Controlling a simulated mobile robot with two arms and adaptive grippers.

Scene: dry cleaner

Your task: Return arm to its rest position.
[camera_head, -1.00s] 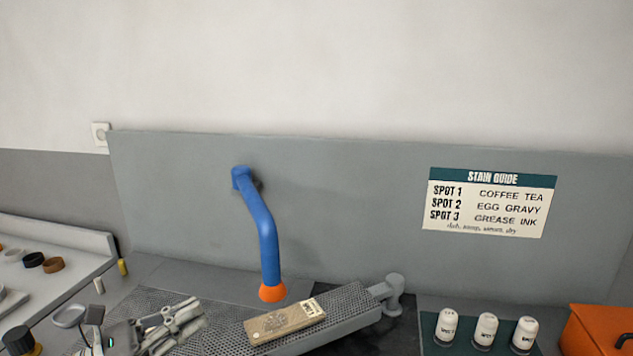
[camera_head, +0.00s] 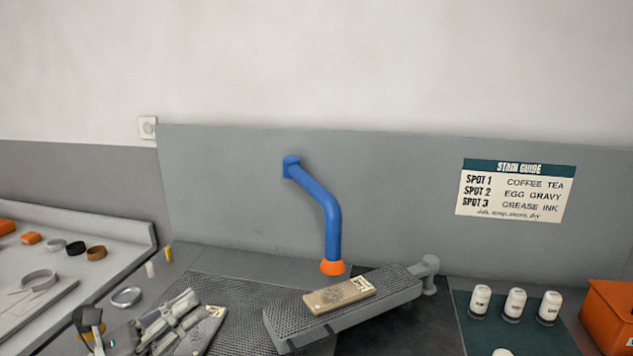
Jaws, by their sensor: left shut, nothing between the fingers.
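My left gripper (camera_head: 188,302) is low at the left, its fingers together with nothing seen between them. It is over the left part of the dark mesh work surface (camera_head: 245,300), left of the raised perforated board (camera_head: 290,325). A blue bent arm (camera_head: 318,195) with an orange end (camera_head: 332,268) is fixed to the grey back panel. Its end hangs just behind a beige block (camera_head: 340,295) that lies on the board, apart from my gripper. My right gripper is out of view.
A flat grey piece with a pale label (camera_head: 212,322) lies right beside my left gripper, partly hidden. A pale tray (camera_head: 85,285) with small items is at left. White bottles (camera_head: 515,302) and an orange box (camera_head: 610,315) stand at right.

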